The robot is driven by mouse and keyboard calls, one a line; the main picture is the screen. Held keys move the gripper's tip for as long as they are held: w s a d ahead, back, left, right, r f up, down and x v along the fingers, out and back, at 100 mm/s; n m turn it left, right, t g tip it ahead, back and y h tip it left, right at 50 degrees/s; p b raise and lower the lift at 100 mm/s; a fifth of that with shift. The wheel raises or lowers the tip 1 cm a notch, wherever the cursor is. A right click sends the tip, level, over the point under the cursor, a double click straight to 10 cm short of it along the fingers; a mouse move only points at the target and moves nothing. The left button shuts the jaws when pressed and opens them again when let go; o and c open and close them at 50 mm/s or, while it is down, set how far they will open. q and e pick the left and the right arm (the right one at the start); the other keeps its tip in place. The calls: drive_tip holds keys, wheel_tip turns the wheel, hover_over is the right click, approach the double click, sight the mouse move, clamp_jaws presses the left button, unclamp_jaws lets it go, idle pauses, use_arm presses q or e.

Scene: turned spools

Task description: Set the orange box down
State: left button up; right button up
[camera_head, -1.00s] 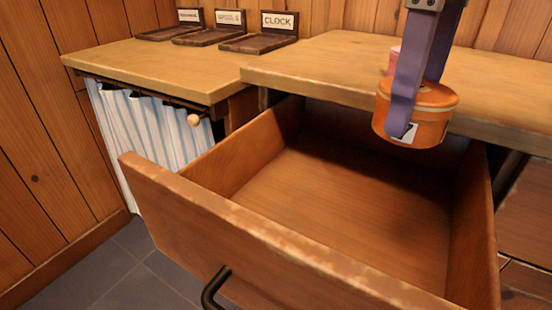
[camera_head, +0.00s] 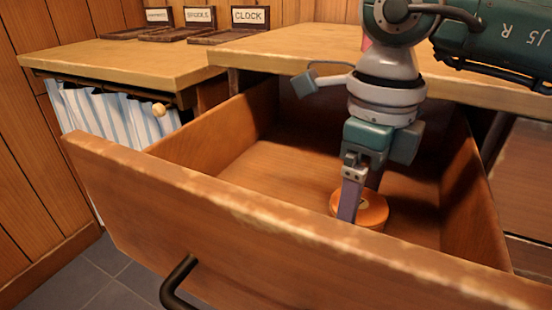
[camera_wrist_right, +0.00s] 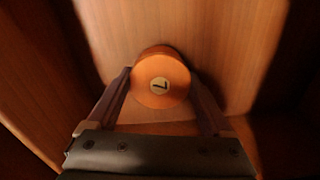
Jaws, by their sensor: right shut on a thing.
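The orange box (camera_head: 372,211) is a round, lidded box inside the open drawer (camera_head: 250,165). My right gripper (camera_head: 358,203) reaches down into the drawer from above and is shut on the orange box, one finger on each side. In the right wrist view the orange box (camera_wrist_right: 160,80) shows a pale round label with a dark mark on its lid, between the two fingers of my right gripper (camera_wrist_right: 162,95). The box is at or close to the drawer floor; I cannot tell whether it touches. My left gripper is not in view.
The drawer's front panel (camera_head: 290,225) with a dark handle (camera_head: 178,283) stands nearest me. The rest of the drawer floor is bare. Wooden counters (camera_head: 130,62) lie behind, with labelled trays (camera_head: 225,34), one reading CLOCK. A striped curtain (camera_head: 115,120) hangs at left.

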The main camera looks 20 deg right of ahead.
drive_tip(key=shift+f, duration=0.15)
drive_tip(key=shift+f, duration=0.15)
drive_tip(key=o, duration=1.1)
drive_tip(key=shift+o, duration=0.2)
drive_tip(key=shift+r, duration=0.3)
wheel_tip(320, 180, up, 12)
drive_tip(key=p, duration=0.4)
drive_tip(key=shift+f, duration=0.1)
